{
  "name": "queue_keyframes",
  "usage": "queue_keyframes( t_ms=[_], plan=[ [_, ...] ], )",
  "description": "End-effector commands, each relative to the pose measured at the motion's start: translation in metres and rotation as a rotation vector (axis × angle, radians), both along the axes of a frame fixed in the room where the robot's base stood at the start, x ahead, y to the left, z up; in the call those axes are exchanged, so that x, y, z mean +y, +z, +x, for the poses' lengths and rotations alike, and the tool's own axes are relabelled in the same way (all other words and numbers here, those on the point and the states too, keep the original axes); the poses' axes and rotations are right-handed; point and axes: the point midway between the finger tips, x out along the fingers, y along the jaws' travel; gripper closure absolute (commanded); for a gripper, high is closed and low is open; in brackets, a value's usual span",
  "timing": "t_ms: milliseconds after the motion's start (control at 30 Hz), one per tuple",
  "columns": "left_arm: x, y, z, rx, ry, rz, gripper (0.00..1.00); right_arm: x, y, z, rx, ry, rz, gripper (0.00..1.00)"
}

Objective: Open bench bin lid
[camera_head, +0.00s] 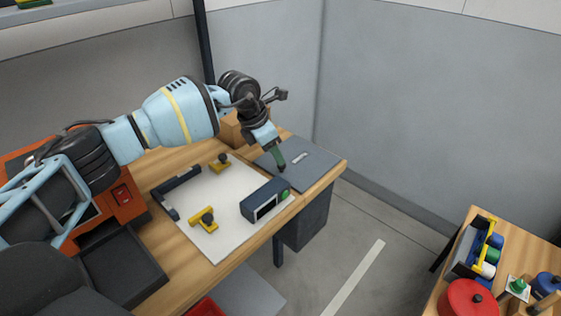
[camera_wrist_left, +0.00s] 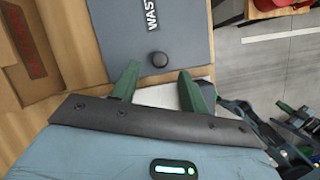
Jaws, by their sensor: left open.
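The bench bin lid (camera_head: 315,158) is a flat dark grey panel at the bench's right corner, lying level with the bench top and shut. In the left wrist view the lid (camera_wrist_left: 187,35) carries a white label reading "WAST" and a round dark knob (camera_wrist_left: 158,59) near its edge. My left gripper (camera_head: 280,166) reaches down over the lid's near-left edge. Its green fingers (camera_wrist_left: 160,84) are open and empty, with the knob just ahead of the gap between them. In the head view the knob is hidden or too small to tell. The dark bin body (camera_head: 308,220) hangs below the bench.
A white mat (camera_head: 205,235) holds yellow knobbed pieces (camera_head: 205,217) and a dark block (camera_head: 264,200) near the lid. A cardboard box (camera_wrist_left: 30,55) stands beside the lid. Blue-and-black arm parts, likely mine, show at the wrist view's right. Walls close in behind the bench.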

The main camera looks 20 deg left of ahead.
Motion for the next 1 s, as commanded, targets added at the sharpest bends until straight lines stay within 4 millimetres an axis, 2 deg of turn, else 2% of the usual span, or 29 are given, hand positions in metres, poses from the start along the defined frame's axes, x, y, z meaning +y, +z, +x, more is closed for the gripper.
queue_keyframes(
  t_ms=[33,200,567,900,1000],
  plan=[
    [-0.003,-0.018,0.002,0.011,-0.001,0.000,0.56,0.000,-0.010,-0.005,0.014,0.000,0.001,1.00],
    [-0.008,-0.037,0.008,0.007,-0.001,0.001,0.56,0.002,-0.021,-0.004,0.019,-0.003,0.005,1.00],
    [-0.010,-0.038,0.011,0.000,0.000,0.000,0.56,0.005,-0.023,-0.002,0.020,-0.012,0.011,1.00],
    [-0.010,-0.038,0.011,0.000,0.000,0.000,0.99,0.005,-0.023,-0.005,0.025,-0.010,0.011,1.00],
    [-0.010,-0.038,0.011,0.001,0.000,0.001,1.00,0.005,-0.023,-0.006,0.026,-0.009,0.010,1.00]
  ],
)
